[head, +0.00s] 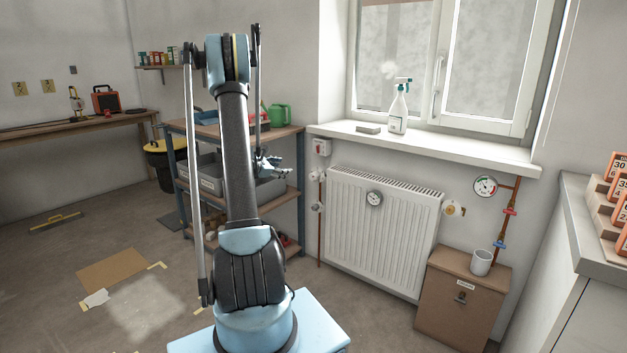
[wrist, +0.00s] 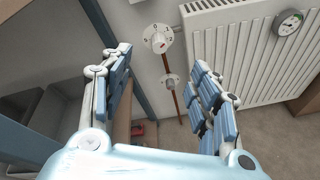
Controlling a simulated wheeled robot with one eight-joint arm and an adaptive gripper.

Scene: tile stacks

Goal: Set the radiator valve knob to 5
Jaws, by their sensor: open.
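A round white knob with dark numerals and a small red mark (wrist: 158,39) is on the pipe at the radiator's upper left. A 0 shows near its top; I cannot tell its setting. In the head view it is a small pale knob (head: 318,175) left of the white radiator (head: 375,230). My gripper (wrist: 162,66) is open and empty, its two blue-padded fingers spread. In the wrist view the knob appears beyond and between the fingers, apart from them. In the head view my gripper (head: 272,165) is in front of the shelf, left of the knob.
A smaller round fitting (wrist: 169,80) sits below the knob on the copper pipe. The shelf unit (head: 300,190) stands close on the left. A gauge (head: 374,199) is on the radiator, a windowsill (head: 430,147) above it. A cardboard box (head: 460,300) stands at right.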

